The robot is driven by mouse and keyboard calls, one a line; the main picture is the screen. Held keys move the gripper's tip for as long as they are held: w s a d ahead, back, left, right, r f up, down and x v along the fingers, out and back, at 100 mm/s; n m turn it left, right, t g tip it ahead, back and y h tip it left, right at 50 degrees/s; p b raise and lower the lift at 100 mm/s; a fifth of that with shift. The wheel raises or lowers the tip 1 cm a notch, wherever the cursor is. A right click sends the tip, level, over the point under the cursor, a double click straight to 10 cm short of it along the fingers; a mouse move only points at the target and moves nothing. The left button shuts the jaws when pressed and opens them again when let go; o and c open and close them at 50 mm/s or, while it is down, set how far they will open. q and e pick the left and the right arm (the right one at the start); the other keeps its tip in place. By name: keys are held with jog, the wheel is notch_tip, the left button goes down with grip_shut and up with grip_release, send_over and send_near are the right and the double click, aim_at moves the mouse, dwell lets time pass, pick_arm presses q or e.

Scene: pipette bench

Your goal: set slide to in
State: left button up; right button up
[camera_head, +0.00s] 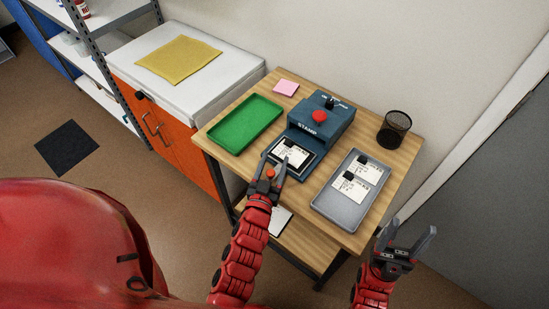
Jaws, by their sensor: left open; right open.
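A blue stamp machine (328,125) marked STAMP stands on the wooden table, with a red button on top. Its slide (308,172), a dark-framed plate, sticks out at the front left and carries a white card (291,153) with a black block on it. My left gripper (274,161) is open at the front left edge of the slide, its fingertips close to that edge; I cannot tell whether they touch it. My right gripper (413,230) is open and empty, off the right front edge of the table.
A green tray (225,142) lies left of the machine, and a grey tray (336,205) with cards and black blocks lies to its right. A pink pad (286,88) and a black mesh cup (394,130) stand further back. A wall closes off the back.

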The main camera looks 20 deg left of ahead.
pick_arm(q)
jog(key=shift+c, duration=0.3)
grip_shut()
dwell(1.1)
